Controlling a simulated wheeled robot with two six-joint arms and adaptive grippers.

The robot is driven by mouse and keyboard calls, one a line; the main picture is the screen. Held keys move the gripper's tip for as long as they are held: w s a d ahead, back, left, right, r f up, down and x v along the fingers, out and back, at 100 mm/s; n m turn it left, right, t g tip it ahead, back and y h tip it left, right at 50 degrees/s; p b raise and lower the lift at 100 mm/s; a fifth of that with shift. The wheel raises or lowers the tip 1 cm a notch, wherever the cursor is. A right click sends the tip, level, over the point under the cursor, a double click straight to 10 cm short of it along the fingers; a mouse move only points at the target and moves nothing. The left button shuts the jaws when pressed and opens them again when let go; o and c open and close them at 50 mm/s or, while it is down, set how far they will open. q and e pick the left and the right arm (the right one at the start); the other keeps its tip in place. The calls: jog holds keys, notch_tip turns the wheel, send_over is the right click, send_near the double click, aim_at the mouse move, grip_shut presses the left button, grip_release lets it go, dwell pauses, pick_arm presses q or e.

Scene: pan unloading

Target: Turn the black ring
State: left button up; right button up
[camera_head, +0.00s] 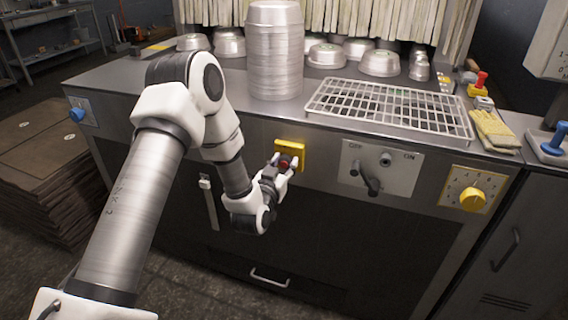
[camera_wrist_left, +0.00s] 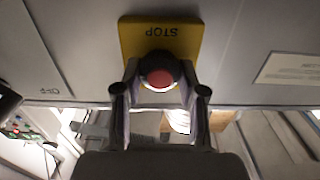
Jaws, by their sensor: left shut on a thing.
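A yellow STOP plate (camera_head: 290,149) is on the front panel of the steel machine. It also shows in the wrist view (camera_wrist_left: 135,40), with its lettering upside down. A black ring (camera_wrist_left: 160,55) surrounds a red button (camera_wrist_left: 159,78) on this plate. My left gripper (camera_head: 283,163) is at the plate. In the wrist view its two fingers (camera_wrist_left: 160,85) stand on either side of the ring, shut on it. In the head view the fingers hide most of the ring. My right gripper is not in view.
Right of the plate is an OFF/ON panel (camera_head: 400,180) with a dark lever (camera_head: 371,178), then a yellow dial (camera_head: 473,199). Above are a stack of metal pans (camera_head: 275,55) and a wire rack (camera_head: 390,108). A drawer handle (camera_head: 269,277) juts out below.

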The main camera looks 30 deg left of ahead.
pick_arm(q)
jog(key=shift+m, duration=0.3)
jog(key=m+p, duration=0.2)
jog(key=m, duration=0.1)
jog(key=shift+d+r, duration=0.1)
jog(key=shift+r, duration=0.05)
jog(key=shift+m+p, duration=1.45)
jog(key=shift+m, duration=0.85)
jog(key=o, duration=1.1)
jog(key=shift+f, duration=0.2)
jog(key=shift+o, duration=0.2)
jog(key=v, duration=1.2)
